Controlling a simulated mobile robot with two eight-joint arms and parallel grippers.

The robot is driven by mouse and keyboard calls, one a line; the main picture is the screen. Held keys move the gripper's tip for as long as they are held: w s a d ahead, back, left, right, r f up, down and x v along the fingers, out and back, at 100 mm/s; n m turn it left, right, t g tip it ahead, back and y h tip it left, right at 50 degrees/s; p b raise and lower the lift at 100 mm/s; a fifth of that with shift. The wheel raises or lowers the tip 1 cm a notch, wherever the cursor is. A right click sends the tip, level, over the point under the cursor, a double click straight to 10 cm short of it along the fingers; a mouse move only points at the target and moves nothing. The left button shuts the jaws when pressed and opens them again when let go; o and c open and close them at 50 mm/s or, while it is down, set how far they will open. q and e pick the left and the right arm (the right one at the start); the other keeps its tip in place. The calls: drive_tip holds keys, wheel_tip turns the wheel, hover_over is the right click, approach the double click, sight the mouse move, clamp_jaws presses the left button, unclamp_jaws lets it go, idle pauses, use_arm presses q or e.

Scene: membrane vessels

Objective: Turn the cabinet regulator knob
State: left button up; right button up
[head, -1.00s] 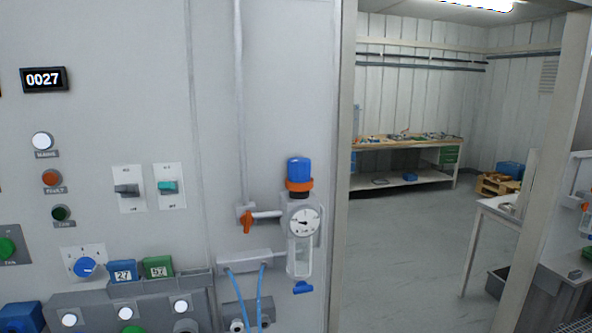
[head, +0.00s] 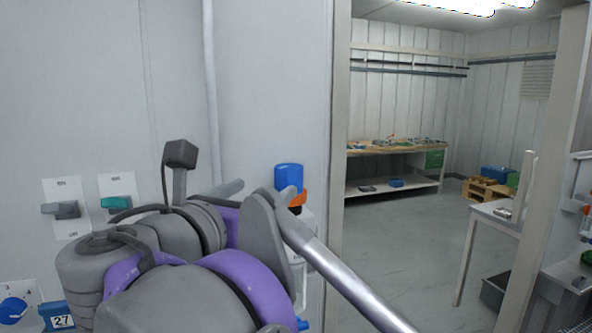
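The regulator's blue knob (head: 289,177) stands upright on the cabinet front, above an orange ring (head: 298,198). The regulator body and gauge below it are almost wholly hidden behind my grey and purple arm. My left gripper is not in view.
A vertical pipe (head: 212,90) runs down the cabinet panel. Grey (head: 61,210) and teal (head: 116,203) switches and a blue dial (head: 12,310) are on the left. Right of the cabinet edge is open floor (head: 400,235), with a workbench (head: 395,150) far behind.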

sight(285, 173)
drive_tip(key=x, duration=0.5)
drive_tip(key=p+x, duration=0.1)
drive_tip(key=x, duration=0.4)
drive_tip(key=shift+r, duration=0.25)
drive_tip(key=c, duration=1.4)
drive_tip(key=shift+s+d+r+n+t+y, duration=0.1)
drive_tip(key=shift+d+n+t+y, duration=0.1)
drive_tip(key=shift+n+t+y, duration=0.35)
drive_tip(key=shift+n+y, duration=0.25)
drive_tip(key=shift+y, duration=0.2)
